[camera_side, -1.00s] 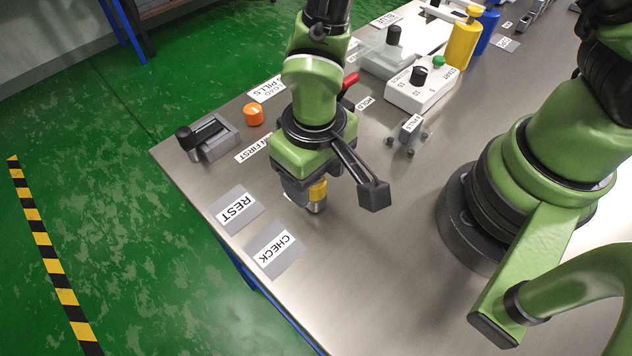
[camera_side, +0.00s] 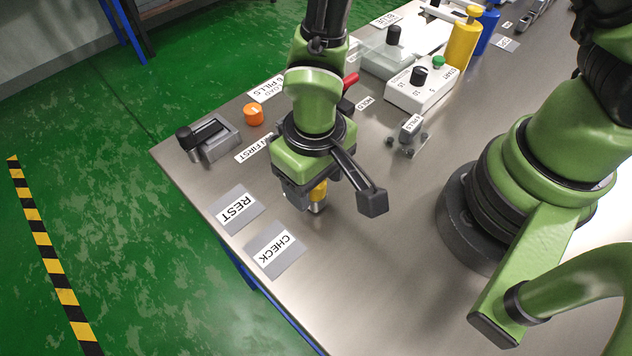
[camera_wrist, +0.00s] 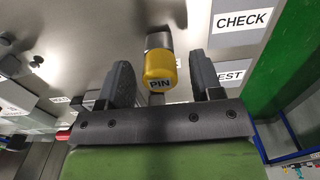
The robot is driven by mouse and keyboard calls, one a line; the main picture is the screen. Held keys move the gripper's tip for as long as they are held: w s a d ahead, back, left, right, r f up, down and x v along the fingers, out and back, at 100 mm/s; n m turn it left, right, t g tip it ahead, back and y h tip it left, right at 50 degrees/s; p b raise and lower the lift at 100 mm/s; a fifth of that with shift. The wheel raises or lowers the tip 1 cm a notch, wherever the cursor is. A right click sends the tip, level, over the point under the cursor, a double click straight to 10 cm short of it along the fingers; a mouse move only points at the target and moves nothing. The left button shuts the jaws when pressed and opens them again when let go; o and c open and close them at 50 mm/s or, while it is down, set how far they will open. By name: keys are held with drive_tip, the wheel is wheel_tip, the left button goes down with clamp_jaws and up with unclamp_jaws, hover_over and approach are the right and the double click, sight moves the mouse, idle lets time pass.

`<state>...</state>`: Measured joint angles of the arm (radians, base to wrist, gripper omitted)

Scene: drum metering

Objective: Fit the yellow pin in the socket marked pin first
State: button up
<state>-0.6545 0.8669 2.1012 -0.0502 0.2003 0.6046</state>
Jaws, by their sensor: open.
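The yellow pin (camera_side: 319,190) has a yellow cap above a grey metal shank and stands about upright under my gripper. In the wrist view the yellow cap, marked PIN (camera_wrist: 159,70), lies between the two dark fingers with gaps on both sides. My gripper (camera_side: 307,197) is open, low over the bench, and its fingers (camera_wrist: 160,72) straddle the pin without visibly touching it. The label ending in "IN FIRST" (camera_side: 252,149) lies behind my gripper in the side view, partly covered. I cannot make out its socket for certain.
A grey block with a black handle (camera_side: 208,138) and an orange knob (camera_side: 253,114) stand near the bench's left edge. REST (camera_side: 236,210) and CHECK (camera_side: 274,250) plates lie at the front left. A white START box (camera_side: 421,91) stands behind. The front bench is clear.

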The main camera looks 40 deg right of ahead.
clamp_jaws()
drive_tip(key=shift+r, duration=0.1)
drive_tip(key=shift+r, duration=2.9)
drive_tip(key=shift+r, duration=0.1)
drive_tip(key=shift+r, duration=1.9)
drive_tip(key=shift+w, duration=0.1)
